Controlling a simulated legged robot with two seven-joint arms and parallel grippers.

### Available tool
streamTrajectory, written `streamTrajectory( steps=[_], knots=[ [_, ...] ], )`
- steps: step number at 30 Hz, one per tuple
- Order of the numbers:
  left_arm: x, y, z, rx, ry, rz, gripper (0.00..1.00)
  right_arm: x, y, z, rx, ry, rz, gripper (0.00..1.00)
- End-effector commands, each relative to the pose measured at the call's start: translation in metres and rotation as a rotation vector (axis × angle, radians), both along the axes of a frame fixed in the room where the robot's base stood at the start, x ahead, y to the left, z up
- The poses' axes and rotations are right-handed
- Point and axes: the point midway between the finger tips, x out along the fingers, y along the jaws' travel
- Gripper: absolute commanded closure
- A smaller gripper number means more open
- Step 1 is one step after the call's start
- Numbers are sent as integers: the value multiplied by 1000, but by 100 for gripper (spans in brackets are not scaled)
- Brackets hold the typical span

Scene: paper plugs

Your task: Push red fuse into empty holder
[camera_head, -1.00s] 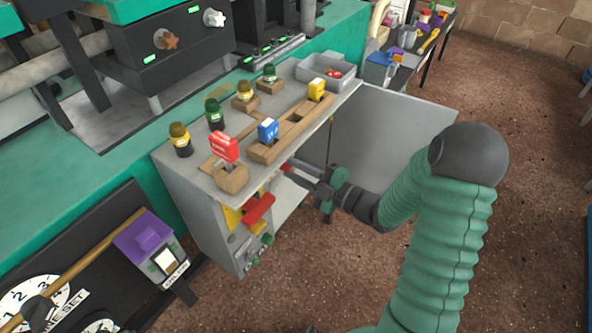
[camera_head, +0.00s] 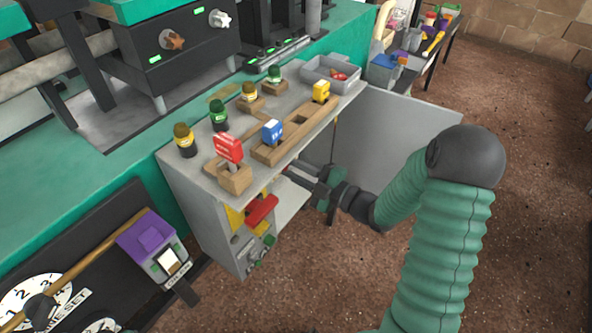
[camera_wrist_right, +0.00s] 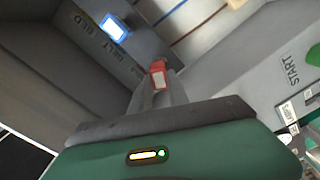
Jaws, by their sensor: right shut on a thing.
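My right gripper (camera_head: 296,172) reaches into the open front of the grey cabinet (camera_head: 203,221), under its top. In the right wrist view, its fingers (camera_wrist_right: 158,88) are closed on a small red fuse (camera_wrist_right: 158,73) with a pale face. The fuse points away from the camera into the grey interior. In the head view the cabinet top's edge hides the fuse and the fingertips. I cannot make out an empty holder in either view. My left gripper is not in view.
A red handle (camera_head: 262,210) sits in the cabinet front. Blue (camera_head: 272,131), yellow (camera_head: 321,91) and red (camera_head: 228,148) labelled pieces stand in wooden blocks on top, beside several bottles. A grey bin (camera_head: 330,73) is behind. A lit panel (camera_wrist_right: 115,27) shows inside.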

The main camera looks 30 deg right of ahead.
Motion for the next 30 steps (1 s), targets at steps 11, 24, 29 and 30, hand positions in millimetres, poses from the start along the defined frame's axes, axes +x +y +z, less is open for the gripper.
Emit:
streamTrajectory(
  steps=[11, 24, 29, 30],
  knots=[
    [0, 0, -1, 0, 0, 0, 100, 8, 3, 0, 0, 1, 1, 100],
    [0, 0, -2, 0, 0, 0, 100, 17, 8, 0, 0, 0, 2, 100],
    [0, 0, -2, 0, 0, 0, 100, 17, 7, 0, 0, 0, 1, 75],
    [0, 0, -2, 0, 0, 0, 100, 17, 7, 0, 0, 0, 1, 70]
  ],
)
